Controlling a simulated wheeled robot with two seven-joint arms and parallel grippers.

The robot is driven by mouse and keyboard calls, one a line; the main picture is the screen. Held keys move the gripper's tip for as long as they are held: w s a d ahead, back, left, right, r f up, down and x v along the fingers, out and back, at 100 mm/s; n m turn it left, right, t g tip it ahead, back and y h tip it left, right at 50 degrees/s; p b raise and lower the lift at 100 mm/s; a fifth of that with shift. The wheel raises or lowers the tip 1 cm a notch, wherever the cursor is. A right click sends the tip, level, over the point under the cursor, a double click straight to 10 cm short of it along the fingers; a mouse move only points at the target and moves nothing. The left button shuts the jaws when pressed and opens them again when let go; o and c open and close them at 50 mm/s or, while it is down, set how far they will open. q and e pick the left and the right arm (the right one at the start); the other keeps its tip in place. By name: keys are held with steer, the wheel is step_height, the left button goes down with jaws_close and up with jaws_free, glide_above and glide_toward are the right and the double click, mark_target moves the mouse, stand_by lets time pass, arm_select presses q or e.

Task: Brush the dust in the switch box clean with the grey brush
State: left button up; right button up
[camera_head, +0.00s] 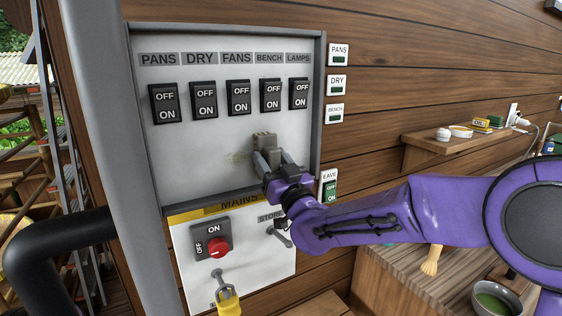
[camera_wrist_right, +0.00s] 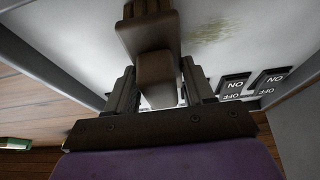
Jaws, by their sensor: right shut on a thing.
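The switch box (camera_head: 150,28) is a grey-white panel in a grey frame, with a row of black switches under labels. A faint yellowish dust patch (camera_head: 238,157) lies on its lower middle; it also shows in the right wrist view (camera_wrist_right: 215,32). My right gripper (camera_head: 267,160) is shut on the grey brush (camera_head: 264,141), which is held in front of the panel just right of the dust. In the right wrist view the brush (camera_wrist_right: 150,40) stands between the fingers, its head toward the panel. Whether it touches the panel I cannot tell. My left gripper is not in view.
A shelf (camera_head: 440,140) holds small items at right. A bench (camera_head: 395,290) carries a wooden-handled brush (camera_head: 431,260) and a bowl (camera_head: 497,300).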

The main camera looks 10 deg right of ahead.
steer(key=shift+s+a+b, duration=0.15)
steer(key=shift+s+a, duration=0.2)
steer(key=shift+a, duration=0.8)
steer(key=shift+s+a+b, duration=0.2)
steer(key=shift+s+a, duration=0.2)
steer(key=shift+a, duration=0.75)
steer(key=shift+s+a+b, duration=0.15)
steer(key=shift+s+a, duration=0.2)
steer(key=shift+a, duration=0.8)
steer(key=s+a+b, duration=0.1)
steer(key=s+b, duration=0.1)
steer(key=s, duration=0.4)
steer(key=shift+s, duration=0.3)
steer(key=s, duration=0.1)
steer(key=s+d, duration=0.1)
steer(key=s, duration=0.1)
steer(key=shift+p, duration=0.3)
